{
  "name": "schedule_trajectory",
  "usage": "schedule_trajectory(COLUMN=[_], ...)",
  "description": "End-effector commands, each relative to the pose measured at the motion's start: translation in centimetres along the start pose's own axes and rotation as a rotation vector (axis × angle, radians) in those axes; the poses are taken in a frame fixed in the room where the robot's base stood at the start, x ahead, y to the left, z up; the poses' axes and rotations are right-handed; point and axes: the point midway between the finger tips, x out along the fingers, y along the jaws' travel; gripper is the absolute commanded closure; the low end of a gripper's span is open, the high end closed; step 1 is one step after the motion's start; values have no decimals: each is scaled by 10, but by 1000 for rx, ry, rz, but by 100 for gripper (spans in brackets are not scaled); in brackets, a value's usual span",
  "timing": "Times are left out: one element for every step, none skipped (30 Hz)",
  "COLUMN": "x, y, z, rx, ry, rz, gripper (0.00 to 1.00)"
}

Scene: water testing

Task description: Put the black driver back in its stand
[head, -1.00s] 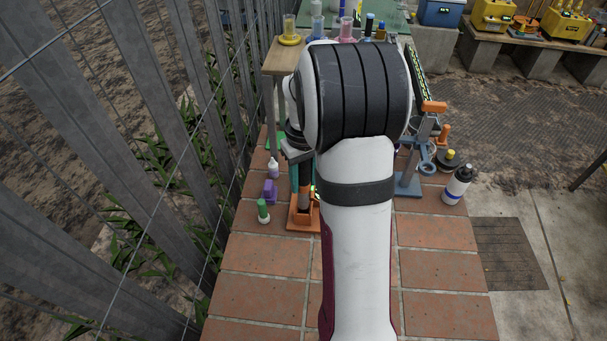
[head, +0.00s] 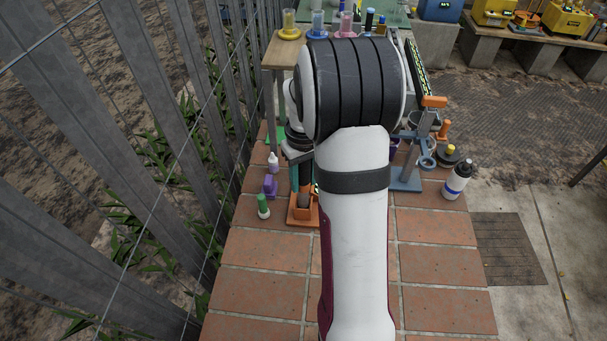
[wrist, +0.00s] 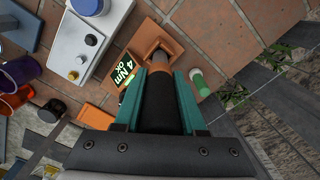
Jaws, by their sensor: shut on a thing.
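The black driver (wrist: 158,103) is between the teal fingers of my gripper (wrist: 158,100) in the wrist view. My gripper is shut on it. The driver has an orange band and a grey nose pointing away from my gripper. The orange stand (wrist: 143,38) is at the nose end, and the nose overlaps its opening; how deep it sits is unclear. In the head view the orange stand (head: 300,221) is on the brick paving below my gripper (head: 304,176), which is partly hidden by my arm.
A display reading "4 Nm OK" (wrist: 122,70) is close beside the driver. A blue-grey fixture (head: 406,180) and a white bottle (head: 457,181) are to the right. Front bricks are clear.

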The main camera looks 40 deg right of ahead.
Motion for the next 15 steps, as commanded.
schedule_trajectory(x=[2,3,4,6,7,8,10,11,12,14,15,16,17,18,20], y=[0,0,0,0,0,0,0,0,0,0,0,0,0,0,0], z=[0,0,0,0,0,0,0,0,0,0,0,0,0,0,0], rx=[0,0,0,0,0,0,0,-1,-1,-1,-1,0,0,0,-1], ry=[1,1,1,1,1,0,0,1,1,1,1,0,0,1,1], rz=[0,1,1,1,0,0,0,0,0,0,0,0,0,0,0], gripper=[100,100,100,100,100,100,100,100,100,100,100,100,100,100,100])
